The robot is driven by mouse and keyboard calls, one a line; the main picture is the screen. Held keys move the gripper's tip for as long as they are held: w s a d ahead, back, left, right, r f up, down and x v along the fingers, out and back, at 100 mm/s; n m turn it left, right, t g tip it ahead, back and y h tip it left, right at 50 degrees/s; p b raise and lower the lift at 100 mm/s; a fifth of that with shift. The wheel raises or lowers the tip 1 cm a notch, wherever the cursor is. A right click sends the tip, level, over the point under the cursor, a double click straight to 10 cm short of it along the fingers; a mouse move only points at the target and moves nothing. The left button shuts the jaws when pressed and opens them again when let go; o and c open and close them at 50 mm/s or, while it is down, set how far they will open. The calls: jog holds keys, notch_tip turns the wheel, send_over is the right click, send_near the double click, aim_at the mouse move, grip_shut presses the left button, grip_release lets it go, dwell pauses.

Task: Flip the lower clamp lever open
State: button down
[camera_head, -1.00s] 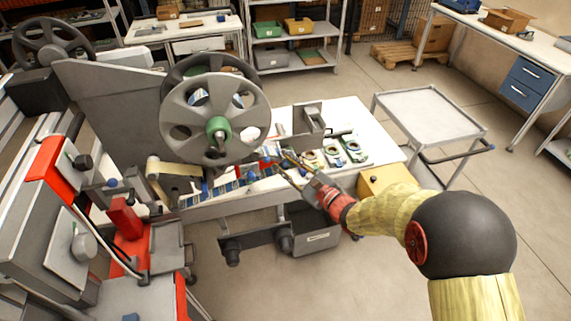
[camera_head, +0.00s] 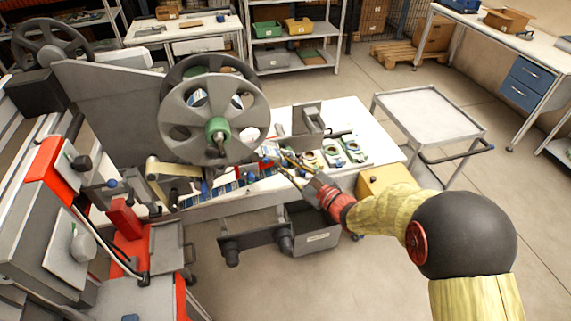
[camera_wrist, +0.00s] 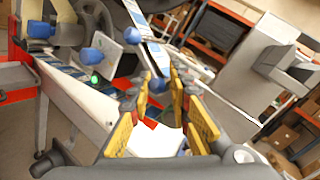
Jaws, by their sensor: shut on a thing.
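My gripper (camera_head: 276,160) reaches from the right to the front of the reel machine, just right of and below the large grey reel (camera_head: 214,118). In the wrist view its yellow-padded fingers (camera_wrist: 158,84) are shut on a clamp lever with a blue ball knob (camera_wrist: 158,86). The knob sits between the fingertips and the lever's bar runs up behind it. Other blue knobs (camera_wrist: 92,55) show to the left, apart from the fingers. In the head view the fingers and reel area hide most of the held lever.
A white worktop (camera_head: 375,130) carries several green-and-white parts (camera_head: 351,149) and a grey bracket (camera_head: 308,119) right of the reel. A grey bin (camera_head: 313,236) hangs below the front edge. A grey cart (camera_head: 430,112) stands to the right. The floor in front is clear.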

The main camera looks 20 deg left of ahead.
jog(key=shift+s+f, duration=0.2)
jog(key=w+d+r+g+h+p, duration=0.1)
jog(key=w+r+g+p, duration=0.2)
jog(key=p, duration=0.8)
jog(key=shift+w+d+r+n+g+h+p, duration=0.2)
jog(key=shift+r+n+g+h+p, duration=0.15)
jog(key=shift+r+g, duration=1.1)
jog(key=shift+f+g, duration=0.2)
jog(key=shift+g, duration=0.05)
jog(key=c, duration=1.8)
grip_release()
jog(key=shift+a, duration=0.15)
jog(key=shift+w, duration=0.1)
